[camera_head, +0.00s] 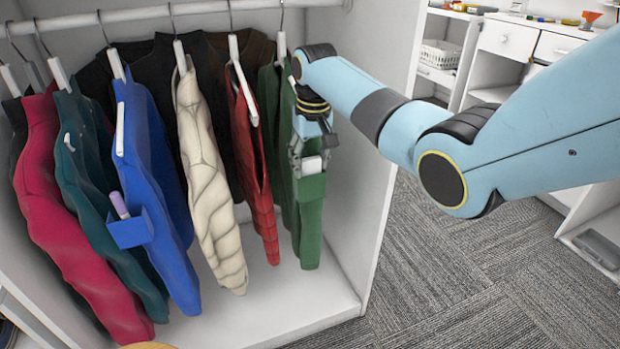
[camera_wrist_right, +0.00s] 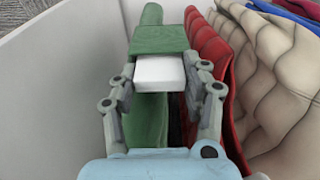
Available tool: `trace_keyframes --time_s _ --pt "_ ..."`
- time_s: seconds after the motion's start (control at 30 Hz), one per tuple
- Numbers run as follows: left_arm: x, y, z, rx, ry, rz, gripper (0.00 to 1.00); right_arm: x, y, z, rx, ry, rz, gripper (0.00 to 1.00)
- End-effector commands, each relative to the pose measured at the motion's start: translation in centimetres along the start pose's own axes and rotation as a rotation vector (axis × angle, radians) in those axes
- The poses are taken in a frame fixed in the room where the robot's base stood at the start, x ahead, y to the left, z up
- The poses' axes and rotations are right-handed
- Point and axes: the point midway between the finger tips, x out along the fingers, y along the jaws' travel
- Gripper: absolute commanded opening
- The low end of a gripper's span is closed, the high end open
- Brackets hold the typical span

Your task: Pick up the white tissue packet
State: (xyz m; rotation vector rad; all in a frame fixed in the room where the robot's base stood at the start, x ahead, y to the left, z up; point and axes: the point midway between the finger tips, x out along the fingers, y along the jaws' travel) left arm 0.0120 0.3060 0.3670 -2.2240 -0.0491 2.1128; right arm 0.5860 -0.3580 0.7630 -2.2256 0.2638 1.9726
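The white tissue packet (camera_wrist_right: 160,75) sits partly inside the pocket (camera_wrist_right: 158,38) of the green jacket, with one end sticking out towards my right gripper. It also shows in the head view (camera_head: 312,166), small and between the fingers. My right gripper (camera_wrist_right: 161,72) has one finger on each side of the packet, with the fingertips very close to its edges. I cannot tell whether the fingers press on it. The green jacket (camera_head: 308,237) hangs at the right end of the rail. My left gripper is not in view.
Several jackets hang left of the green one, with a red jacket (camera_head: 262,190) closest. A blue jacket's pocket (camera_head: 130,231) holds a purple-capped stick (camera_head: 119,204). The white wardrobe wall (camera_head: 372,130) stands close on the right. Carpet (camera_head: 440,270) lies clear in front.

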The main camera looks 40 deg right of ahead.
Motion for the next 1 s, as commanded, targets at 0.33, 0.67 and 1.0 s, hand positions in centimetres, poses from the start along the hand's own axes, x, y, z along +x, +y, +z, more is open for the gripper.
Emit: trace_keyframes --time_s 0.33,0.67,1.0 --pt "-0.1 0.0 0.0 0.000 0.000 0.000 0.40 -0.2 0.0 0.0 0.000 0.001 0.000 0.27" --pt "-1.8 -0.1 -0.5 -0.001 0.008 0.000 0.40 -6.1 0.0 -0.9 -0.001 0.005 -0.001 0.27" --pt "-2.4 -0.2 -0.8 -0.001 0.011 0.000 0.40 -9.9 0.0 -1.2 0.000 0.001 0.000 0.27"
